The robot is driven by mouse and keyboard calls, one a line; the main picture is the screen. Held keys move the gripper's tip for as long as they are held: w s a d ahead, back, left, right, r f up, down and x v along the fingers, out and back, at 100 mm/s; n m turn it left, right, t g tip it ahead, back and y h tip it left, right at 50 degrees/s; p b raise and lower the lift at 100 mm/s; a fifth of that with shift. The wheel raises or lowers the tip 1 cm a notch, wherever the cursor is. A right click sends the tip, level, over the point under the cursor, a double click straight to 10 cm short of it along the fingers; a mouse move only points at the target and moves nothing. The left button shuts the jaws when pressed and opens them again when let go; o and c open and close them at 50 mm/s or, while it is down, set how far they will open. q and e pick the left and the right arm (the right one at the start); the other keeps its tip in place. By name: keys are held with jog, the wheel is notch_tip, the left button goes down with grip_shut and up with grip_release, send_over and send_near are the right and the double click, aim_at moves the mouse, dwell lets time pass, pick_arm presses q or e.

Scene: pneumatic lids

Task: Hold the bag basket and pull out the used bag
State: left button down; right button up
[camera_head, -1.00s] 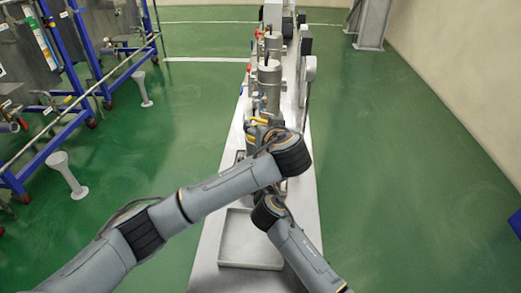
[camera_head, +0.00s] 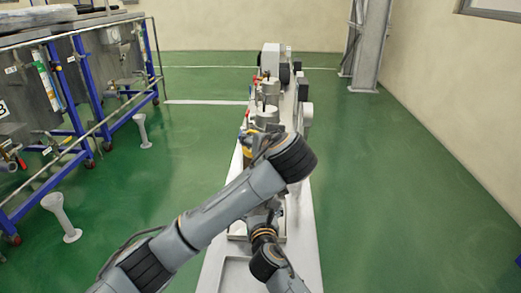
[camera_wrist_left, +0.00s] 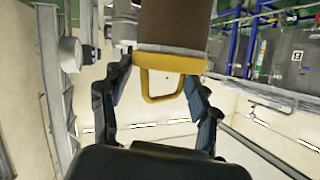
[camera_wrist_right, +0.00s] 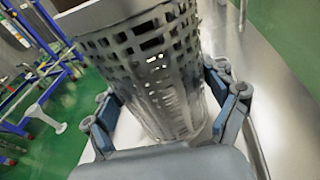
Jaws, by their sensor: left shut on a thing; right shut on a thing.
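The used bag (camera_wrist_left: 172,22) is a brown cylinder with a yellow ring and a yellow loop handle (camera_wrist_left: 163,99) at its end. My left gripper (camera_wrist_left: 160,82) is shut on this handle, one finger on each side. The bag's far end is cut off by the frame. The bag basket (camera_wrist_right: 160,80) is a perforated metal cylinder in the right wrist view. My right gripper (camera_wrist_right: 163,95) is shut around it, with a finger on either side. In the head view my left arm hides most of the bag, the basket and both grippers' fingers.
A long narrow metal bench (camera_head: 305,225) runs away from me, with a shallow tray on it. Housings (camera_head: 268,92) and valves stand in a row farther along it. Blue-framed tanks (camera_head: 75,85) stand at the left. Green floor is open on the right.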

jog(key=shift+d+f, duration=0.1)
jog(key=shift+f, duration=0.1)
jog(key=o, duration=0.9)
jog(key=shift+r, duration=0.15)
